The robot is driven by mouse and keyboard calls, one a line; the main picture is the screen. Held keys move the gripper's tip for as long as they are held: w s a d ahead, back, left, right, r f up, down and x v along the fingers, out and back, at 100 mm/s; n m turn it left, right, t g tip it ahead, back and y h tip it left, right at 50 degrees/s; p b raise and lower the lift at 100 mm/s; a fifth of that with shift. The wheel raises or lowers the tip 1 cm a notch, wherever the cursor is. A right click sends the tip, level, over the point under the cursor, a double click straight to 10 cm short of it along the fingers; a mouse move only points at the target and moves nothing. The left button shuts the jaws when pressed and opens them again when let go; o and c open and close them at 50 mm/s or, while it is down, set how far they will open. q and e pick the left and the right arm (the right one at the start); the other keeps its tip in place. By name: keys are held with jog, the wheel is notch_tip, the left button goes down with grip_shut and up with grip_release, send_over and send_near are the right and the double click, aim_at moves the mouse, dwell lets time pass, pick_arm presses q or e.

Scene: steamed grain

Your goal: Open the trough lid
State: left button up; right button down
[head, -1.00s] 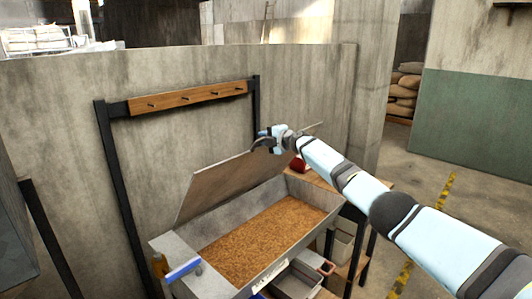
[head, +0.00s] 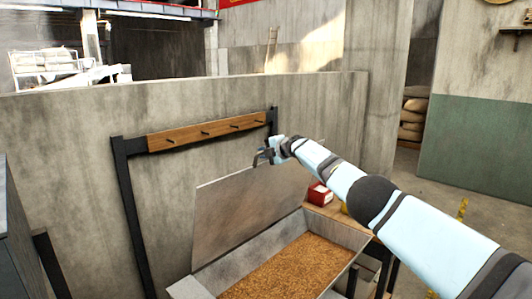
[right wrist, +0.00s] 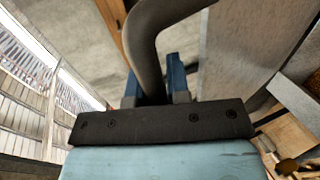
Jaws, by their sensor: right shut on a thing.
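The trough lid (head: 245,205) is a flat grey panel standing steeply raised along the trough's back side. The grey metal trough (head: 340,248) lies open below it, filled with brown grain (head: 285,268). My right gripper (head: 264,157) is at the lid's upper edge, shut on its curved grey handle. In the right wrist view the handle (right wrist: 146,45) passes between the blue fingers of the gripper (right wrist: 155,84), with the lid (right wrist: 245,45) to its right. The trough's front part is cut off by the head view's lower edge. My left gripper is not in view.
A concrete wall (head: 60,160) with a wooden peg rail (head: 205,132) on a black frame stands behind the lid. A red box (head: 319,193) sits on a wooden surface right of the trough. Open floor (head: 440,190) lies at right.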

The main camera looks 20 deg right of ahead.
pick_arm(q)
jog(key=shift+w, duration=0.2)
pick_arm(e)
jog(key=shift+w+a+f, duration=0.25)
jog(key=shift+a+f, duration=0.05)
jog(key=shift+a, duration=0.05)
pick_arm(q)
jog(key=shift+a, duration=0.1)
pick_arm(e)
jog(key=c, duration=1.4)
grip_release()
jog(key=shift+f, duration=0.1)
jog(key=o, duration=0.3)
jog(key=shift+w+a, duration=0.15)
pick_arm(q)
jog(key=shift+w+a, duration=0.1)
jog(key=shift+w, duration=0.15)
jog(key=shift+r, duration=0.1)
